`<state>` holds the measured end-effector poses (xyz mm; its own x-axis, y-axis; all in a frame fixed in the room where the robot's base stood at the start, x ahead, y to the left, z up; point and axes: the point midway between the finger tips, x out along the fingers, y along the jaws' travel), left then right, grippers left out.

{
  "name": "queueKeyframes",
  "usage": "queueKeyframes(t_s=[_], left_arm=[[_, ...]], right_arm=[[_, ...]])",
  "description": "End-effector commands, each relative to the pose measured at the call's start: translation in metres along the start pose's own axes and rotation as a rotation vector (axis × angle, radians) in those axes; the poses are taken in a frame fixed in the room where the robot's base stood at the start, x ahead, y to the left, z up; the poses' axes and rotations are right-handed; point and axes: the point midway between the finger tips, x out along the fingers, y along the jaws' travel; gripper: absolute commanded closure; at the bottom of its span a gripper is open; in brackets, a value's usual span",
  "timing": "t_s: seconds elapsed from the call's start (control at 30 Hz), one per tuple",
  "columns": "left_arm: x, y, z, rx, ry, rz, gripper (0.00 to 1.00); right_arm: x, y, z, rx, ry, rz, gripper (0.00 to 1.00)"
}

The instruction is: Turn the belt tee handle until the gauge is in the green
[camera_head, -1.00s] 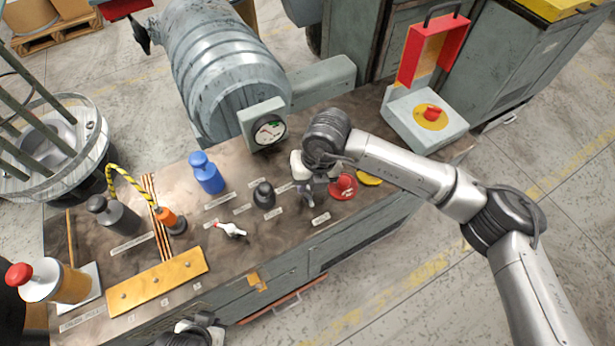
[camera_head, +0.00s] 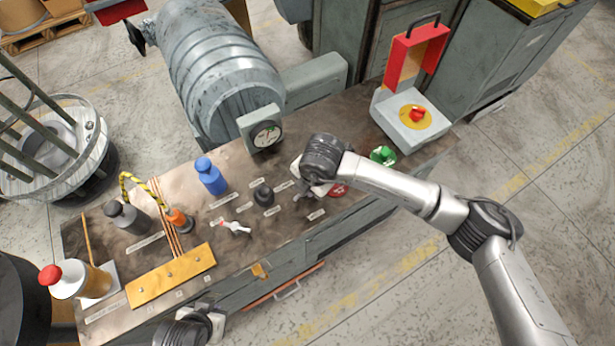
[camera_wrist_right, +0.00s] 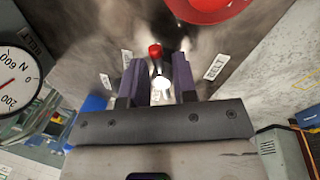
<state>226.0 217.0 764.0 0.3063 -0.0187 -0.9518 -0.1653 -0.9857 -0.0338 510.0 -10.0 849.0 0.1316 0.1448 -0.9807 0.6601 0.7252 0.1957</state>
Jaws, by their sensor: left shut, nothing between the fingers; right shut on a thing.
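The gauge (camera_head: 266,134) has a white round dial and stands at the back of the bench; its dial also shows at the left edge of the right wrist view (camera_wrist_right: 12,82), with a red needle. My right gripper (camera_wrist_right: 158,85) is shut on the tee handle (camera_wrist_right: 161,86), white with a red tip, beside the BELT label (camera_wrist_right: 215,67). In the head view my right wrist hides most of this handle. My left gripper (camera_head: 203,322) is shut and empty at the bench's front edge.
A red mushroom button (camera_head: 338,190) and a green one (camera_head: 383,155) are close to my right arm. A black knob (camera_head: 263,194), a white lever (camera_head: 235,228) and a blue bottle (camera_head: 210,176) stand left of it. A red-lidded box (camera_head: 412,118) is at the right.

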Motion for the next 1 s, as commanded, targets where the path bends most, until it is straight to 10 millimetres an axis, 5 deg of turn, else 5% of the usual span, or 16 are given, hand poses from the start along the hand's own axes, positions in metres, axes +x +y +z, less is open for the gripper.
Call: queueKeyframes(t_s=[0.5, 1.0], left_arm=[[-0.033, -0.001, -0.011, 0.0, 0.0, 0.0, 1.0], [-0.04, -0.001, -0.013, 0.0, 0.0, 0.0, 1.0]], right_arm=[[-0.003, -0.004, -0.003, 0.373, -0.073, -0.001, 0.97], [-0.002, -0.005, -0.003, 0.486, -0.097, 0.0, 0.97]])
